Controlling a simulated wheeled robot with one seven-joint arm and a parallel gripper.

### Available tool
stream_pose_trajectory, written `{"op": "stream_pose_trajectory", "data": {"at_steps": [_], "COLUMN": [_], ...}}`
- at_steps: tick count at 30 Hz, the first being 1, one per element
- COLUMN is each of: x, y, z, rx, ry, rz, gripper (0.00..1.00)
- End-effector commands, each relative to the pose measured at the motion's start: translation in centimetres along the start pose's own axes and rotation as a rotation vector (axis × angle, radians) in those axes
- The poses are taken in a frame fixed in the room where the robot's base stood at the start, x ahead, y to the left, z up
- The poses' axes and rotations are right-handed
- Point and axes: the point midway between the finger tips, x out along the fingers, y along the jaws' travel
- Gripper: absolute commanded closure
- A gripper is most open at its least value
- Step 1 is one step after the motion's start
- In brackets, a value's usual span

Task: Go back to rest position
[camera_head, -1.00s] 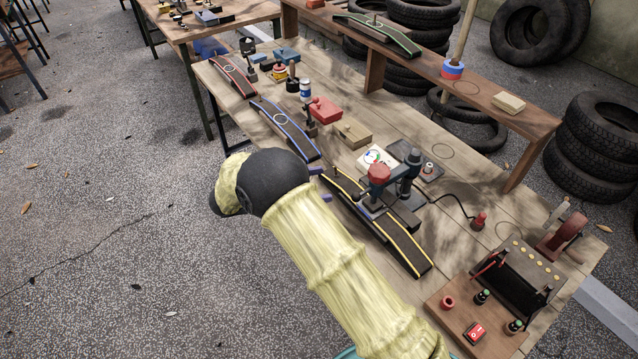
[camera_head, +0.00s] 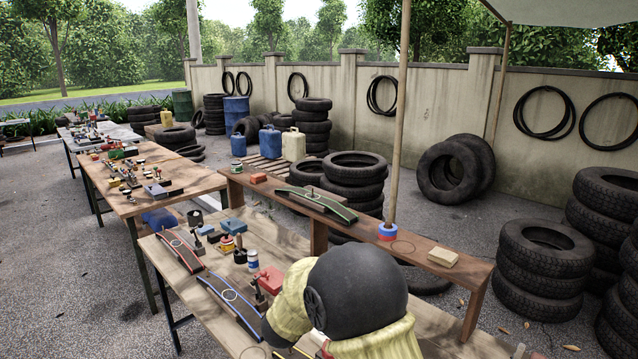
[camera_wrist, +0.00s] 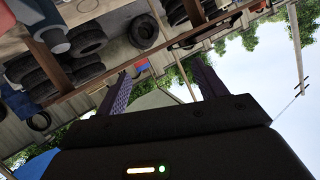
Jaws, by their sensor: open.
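My gripper shows in the wrist view (camera_wrist: 163,82) with its two dark purple fingers spread well apart and nothing between them. The wrist camera sees tyres, a wooden beam, trees and sky at a steep tilt. In the head view my arm, with a yellow sleeve and a black joint, is folded up close at the lower middle right. It covers part of the workbench (camera_head: 190,279). The gripper itself is hidden in the head view.
A red-edged ramp (camera_head: 180,250) and a blue-edged ramp (camera_head: 231,303) lie on the bench. Stacked tyres (camera_head: 541,257) stand right. Grey ground is open left.

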Motion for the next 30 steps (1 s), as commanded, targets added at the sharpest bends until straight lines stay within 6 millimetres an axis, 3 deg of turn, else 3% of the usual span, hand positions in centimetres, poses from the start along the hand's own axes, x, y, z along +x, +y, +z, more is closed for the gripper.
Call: {"op": "stream_pose_trajectory", "data": {"at_steps": [1,3,8,14,21,25,30], "x": [-0.4,-1.1,-4.1,-10.4,-19.5,-21.8,-22.2], "y": [1.0,2.1,6.1,13.4,23.1,25.6,25.9], "z": [-1.2,-1.7,-1.7,-0.4,1.5,2.0,2.1], "rx": [-0.014,-0.045,-0.133,-0.266,-0.421,-0.462,-0.470], "ry": [-0.048,-0.129,-0.336,-0.622,-0.941,-1.019,-1.033], "rz": [-0.036,-0.092,-0.178,-0.199,-0.114,-0.080,-0.074], "gripper": [0.29,0.29,0.29,0.29,0.29,0.29,0.29]}}
